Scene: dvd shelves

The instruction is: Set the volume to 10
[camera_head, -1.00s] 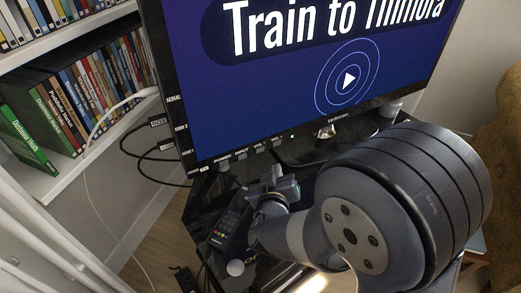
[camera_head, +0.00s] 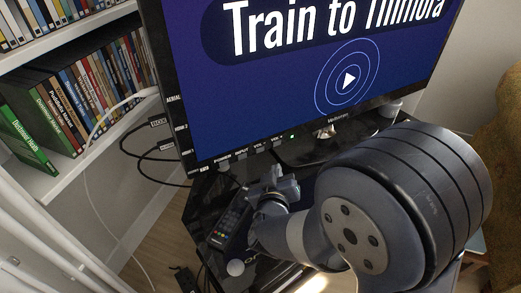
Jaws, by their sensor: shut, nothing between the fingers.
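A television (camera_head: 290,65) stands on a glossy black stand and shows a blue screen with the title "Train to Thinora" and a play symbol. No volume number shows on the screen. A row of labelled buttons (camera_head: 258,151) runs along its lower bezel, with labels that seem to read power, input and two vol buttons. My gripper (camera_head: 281,178) is shut and empty, just below and in front of these buttons. I cannot tell whether it touches one. A black remote control (camera_head: 229,222) with coloured buttons lies on the stand, left of my gripper.
White shelves (camera_head: 40,183) with rows of DVD cases (camera_head: 85,95) stand at the left. Black cables (camera_head: 150,165) leave the television's left side. A brown chair or cushion (camera_head: 500,155) is at the right edge.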

